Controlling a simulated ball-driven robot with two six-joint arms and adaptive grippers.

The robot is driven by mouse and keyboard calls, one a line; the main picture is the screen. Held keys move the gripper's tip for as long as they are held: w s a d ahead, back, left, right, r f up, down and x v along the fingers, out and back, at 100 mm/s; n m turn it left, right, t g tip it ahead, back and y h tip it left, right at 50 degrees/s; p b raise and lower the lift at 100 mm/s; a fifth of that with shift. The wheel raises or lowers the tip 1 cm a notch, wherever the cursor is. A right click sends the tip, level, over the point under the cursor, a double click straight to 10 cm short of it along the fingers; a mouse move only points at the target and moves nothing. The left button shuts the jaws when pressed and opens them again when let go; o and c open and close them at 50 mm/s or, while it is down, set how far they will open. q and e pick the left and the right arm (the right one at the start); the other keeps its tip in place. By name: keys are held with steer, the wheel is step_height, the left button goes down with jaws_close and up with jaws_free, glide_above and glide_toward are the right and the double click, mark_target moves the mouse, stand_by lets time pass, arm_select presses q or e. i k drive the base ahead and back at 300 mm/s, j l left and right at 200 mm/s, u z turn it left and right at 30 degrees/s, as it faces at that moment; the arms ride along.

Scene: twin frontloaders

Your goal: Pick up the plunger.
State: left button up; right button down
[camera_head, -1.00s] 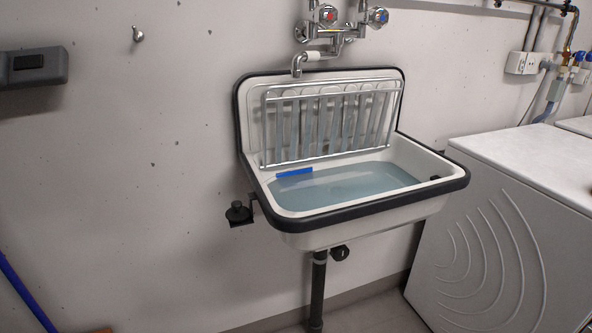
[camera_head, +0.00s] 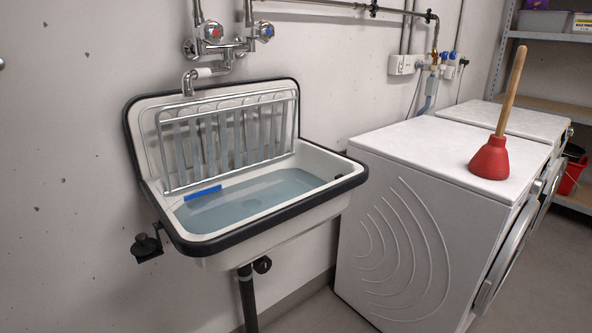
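The plunger (camera_head: 492,158) has a red rubber cup and a long wooden handle. It stands cup-down on top of the nearer white washing machine (camera_head: 425,150), close to its front edge. The handle points up and leans slightly to the right. Neither of my grippers shows in the head view.
A white sink (camera_head: 330,168) with a dark rim, holding water and a blue strip (camera_head: 203,193), hangs on the wall at left. A metal rack (camera_head: 230,140) leans at its back. A second machine (camera_head: 520,121) stands behind the first. Shelves (camera_head: 555,105) and a red bucket (camera_head: 570,178) are at right.

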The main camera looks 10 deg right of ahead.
mark_target(491, 162)
steer(key=z, duration=1.4)
steer(key=i+l+u, duration=0.2)
steer(key=i+l, duration=0.3)
steer(key=i+l+u, duration=0.15)
steer(key=i+l, duration=0.3)
steer(key=l, duration=0.15)
